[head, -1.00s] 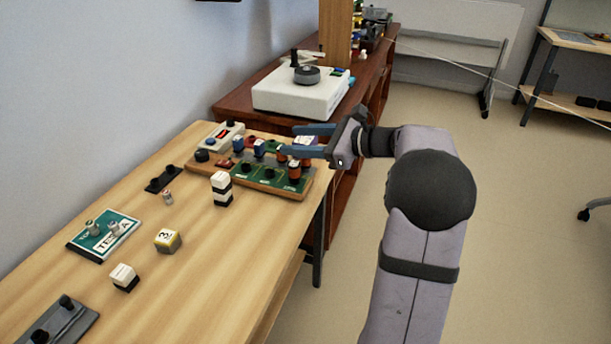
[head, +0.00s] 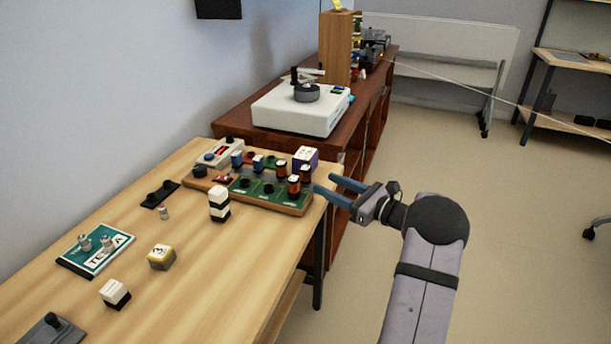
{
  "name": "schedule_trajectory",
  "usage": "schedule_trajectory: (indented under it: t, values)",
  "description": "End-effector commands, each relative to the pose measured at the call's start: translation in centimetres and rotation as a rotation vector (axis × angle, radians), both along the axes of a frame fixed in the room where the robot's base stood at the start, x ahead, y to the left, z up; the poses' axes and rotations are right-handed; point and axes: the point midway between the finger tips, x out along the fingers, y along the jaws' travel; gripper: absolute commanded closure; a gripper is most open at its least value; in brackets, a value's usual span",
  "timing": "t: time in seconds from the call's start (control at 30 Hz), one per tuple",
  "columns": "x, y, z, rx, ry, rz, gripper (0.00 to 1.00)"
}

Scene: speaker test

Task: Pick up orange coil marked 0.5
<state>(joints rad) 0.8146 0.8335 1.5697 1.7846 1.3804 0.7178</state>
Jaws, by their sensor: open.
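Two orange coils with dark ends stand upright on the right end of a wooden component board (head: 297,208). The nearer orange coil (head: 294,187) is at the front right, and the farther orange coil (head: 306,174) is just behind it. Their markings are too small to read, so I cannot tell which is 0.5. My gripper (head: 325,184) is open and empty, just right of the board's right end. Its two blue fingers point left towards the coils, with no visible contact.
A white and purple block (head: 305,156) stands behind the coils. Blue parts, including one at the board's left (head: 237,159), stand farther left. A black-and-white stack (head: 219,205) is in front. A white turntable (head: 290,118) sits on the brown cabinet behind.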

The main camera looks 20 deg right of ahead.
Motion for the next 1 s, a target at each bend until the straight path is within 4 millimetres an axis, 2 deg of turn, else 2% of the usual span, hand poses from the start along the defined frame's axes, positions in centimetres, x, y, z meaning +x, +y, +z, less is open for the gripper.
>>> schedule_trajectory:
  t: [0.57, 1.0]
  values:
    - [2.3, 1.1, 0.0, 0.0, 0.0, 0.001, 0.54]
    - [6.5, 3.0, 0.0, 0.0, 0.0, 0.002, 0.54]
